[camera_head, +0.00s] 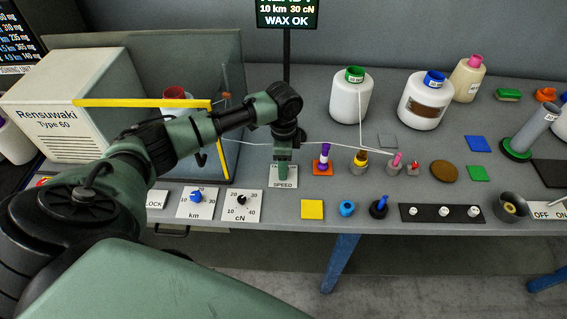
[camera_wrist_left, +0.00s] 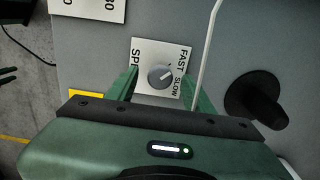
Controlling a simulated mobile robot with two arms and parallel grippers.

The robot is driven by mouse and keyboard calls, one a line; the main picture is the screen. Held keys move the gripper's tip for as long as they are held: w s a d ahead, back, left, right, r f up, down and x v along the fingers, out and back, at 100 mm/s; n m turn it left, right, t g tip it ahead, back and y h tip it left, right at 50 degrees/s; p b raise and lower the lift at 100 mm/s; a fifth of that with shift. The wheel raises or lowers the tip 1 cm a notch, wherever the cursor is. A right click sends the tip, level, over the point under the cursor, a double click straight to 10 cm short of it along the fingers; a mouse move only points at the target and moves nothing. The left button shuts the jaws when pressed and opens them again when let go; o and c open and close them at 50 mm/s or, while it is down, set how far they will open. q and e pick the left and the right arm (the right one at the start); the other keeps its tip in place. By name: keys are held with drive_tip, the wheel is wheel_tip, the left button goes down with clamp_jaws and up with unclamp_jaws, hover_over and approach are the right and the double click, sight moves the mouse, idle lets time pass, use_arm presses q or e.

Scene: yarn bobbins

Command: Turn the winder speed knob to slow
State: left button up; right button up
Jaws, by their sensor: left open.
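The winder speed knob (camera_wrist_left: 160,77) is a round grey dial on a white plate (camera_wrist_left: 143,50) marked SPEED, FAST and SLOW. In the left wrist view its light pointer line slants up and right, toward the FAST side. My left gripper (camera_wrist_left: 160,85) is open, with one green finger on each side of the knob; I cannot tell whether they touch it. In the head view the left gripper (camera_head: 283,165) points down over the speed plate (camera_head: 283,183) and hides the knob. My right gripper is not in view.
Left of the speed plate are the cN dial plate (camera_head: 241,205) and the km dial plate (camera_head: 197,203). An orange base with a purple bobbin (camera_head: 323,160) stands close on the right. A white yarn line runs near the gripper. A yellow square (camera_head: 312,209) lies in front.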

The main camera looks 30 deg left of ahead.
use_arm(q)
drive_tip(key=shift+f, duration=0.4)
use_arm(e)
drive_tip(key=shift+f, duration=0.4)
use_arm(q)
clamp_jaws()
